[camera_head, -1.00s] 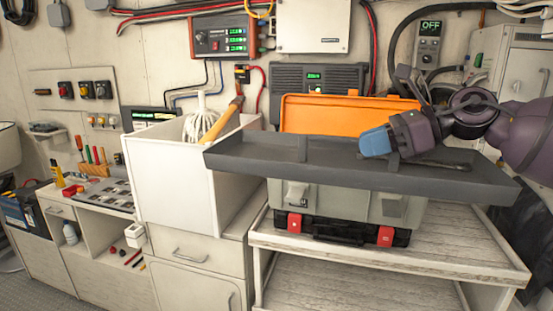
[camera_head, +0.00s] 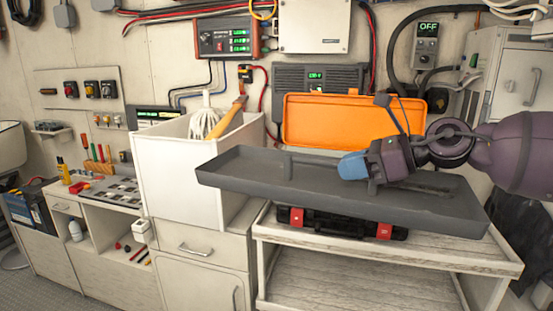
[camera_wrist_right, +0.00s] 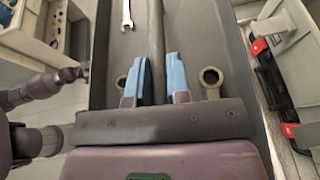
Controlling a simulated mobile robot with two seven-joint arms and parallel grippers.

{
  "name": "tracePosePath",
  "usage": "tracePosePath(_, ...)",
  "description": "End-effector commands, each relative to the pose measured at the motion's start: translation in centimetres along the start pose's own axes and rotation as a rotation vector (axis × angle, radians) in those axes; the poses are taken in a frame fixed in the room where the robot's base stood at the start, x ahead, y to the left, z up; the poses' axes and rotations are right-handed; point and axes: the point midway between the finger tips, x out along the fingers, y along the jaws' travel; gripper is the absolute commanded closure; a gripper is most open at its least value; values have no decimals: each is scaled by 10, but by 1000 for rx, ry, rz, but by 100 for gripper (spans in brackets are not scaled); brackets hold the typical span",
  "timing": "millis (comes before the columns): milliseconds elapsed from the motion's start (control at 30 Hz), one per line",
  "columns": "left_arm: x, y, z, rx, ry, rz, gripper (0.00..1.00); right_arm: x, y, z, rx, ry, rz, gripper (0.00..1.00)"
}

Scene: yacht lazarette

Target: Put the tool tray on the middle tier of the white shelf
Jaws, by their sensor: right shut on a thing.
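The tool tray (camera_head: 330,192) is a long, shallow dark grey tray. It is held in the air in front of the toolbox and above the white shelf, its right end lower in the head view. My right gripper (camera_head: 362,168) is shut on the tray's central divider; its blue fingers (camera_wrist_right: 152,80) straddle it in the wrist view. Wrenches (camera_wrist_right: 212,80) lie in the tray. The white shelf (camera_head: 400,262) has a worn upper board and another board (camera_head: 350,287) below it. My left gripper does not show.
A toolbox with a raised orange lid (camera_head: 330,120) and red latches stands on the shelf's upper board, partly hidden by the tray. The visible part of the lower board is bare.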

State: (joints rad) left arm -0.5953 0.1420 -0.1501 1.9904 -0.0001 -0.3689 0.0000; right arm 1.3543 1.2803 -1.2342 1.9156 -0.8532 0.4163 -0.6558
Motion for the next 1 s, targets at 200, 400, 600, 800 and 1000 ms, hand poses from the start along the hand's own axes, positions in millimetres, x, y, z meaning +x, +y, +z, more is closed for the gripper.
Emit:
tracePosePath(200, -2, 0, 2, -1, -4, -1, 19, 8, 1, -8, 17, -2, -56, 100)
tracePosePath(400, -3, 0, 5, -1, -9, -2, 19, 14, 1, -18, 38, -2, -106, 100)
tracePosePath(600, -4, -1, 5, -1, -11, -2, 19, 19, 2, -31, 68, -3, -163, 100)
tracePosePath(800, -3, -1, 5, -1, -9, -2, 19, 22, 2, -44, 93, -1, -224, 100)
tracePosePath(1000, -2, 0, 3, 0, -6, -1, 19, 26, 2, -62, 132, -1, -303, 100)
